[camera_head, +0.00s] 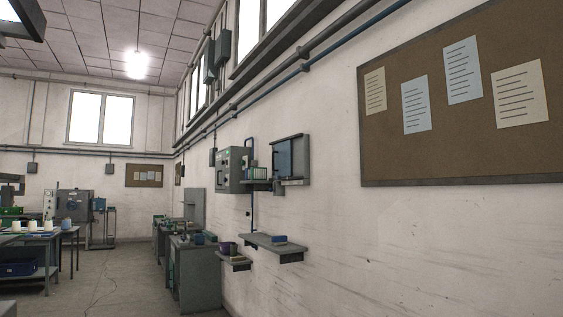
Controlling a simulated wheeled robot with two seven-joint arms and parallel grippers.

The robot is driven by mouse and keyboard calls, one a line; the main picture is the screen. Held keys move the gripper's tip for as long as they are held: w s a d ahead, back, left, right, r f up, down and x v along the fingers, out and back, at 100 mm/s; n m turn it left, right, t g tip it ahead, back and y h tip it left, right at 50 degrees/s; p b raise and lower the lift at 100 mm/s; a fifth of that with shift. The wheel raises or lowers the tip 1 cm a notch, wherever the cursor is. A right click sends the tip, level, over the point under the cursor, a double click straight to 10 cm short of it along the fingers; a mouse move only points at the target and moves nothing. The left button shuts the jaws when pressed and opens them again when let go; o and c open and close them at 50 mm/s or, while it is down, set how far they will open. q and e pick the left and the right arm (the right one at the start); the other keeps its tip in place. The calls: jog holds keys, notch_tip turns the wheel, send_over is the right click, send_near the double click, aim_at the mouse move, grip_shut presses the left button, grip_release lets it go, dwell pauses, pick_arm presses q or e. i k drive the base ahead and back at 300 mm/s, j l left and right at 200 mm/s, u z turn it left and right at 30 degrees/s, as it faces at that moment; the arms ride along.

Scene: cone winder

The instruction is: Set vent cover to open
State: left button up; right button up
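A grey wall-mounted frame (305,158) with a dark blue panel (284,160) hangs on the right wall, some way ahead. It may be the vent with its cover, but it is too small and steeply angled to tell, and I cannot tell whether it is open or closed. Beside it on the left is a grey-green control box (231,170) with small details on its front. Neither of my grippers shows in the head view.
Below are wall shelves (275,246) with a blue item (279,240), and grey cabinets (197,275). A corkboard (450,160) hangs at near right. A table (38,240) with several cones stands at left. The floor (110,285) between is clear.

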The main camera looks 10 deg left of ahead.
aim_at(283, 151)
jog(key=u, duration=0.1)
jog(key=i+u, duration=0.45)
jog(key=i, duration=2.85)
jog(key=i+z, duration=0.1)
jog(key=i, duration=0.45)
jog(key=i+j+z, duration=0.1)
jog(key=i, duration=0.4)
jog(key=i+j+z, duration=0.1)
jog(key=i, duration=0.4)
jog(key=i+j+z, duration=0.1)
jog(key=i, duration=0.45)
jog(key=j, duration=0.1)
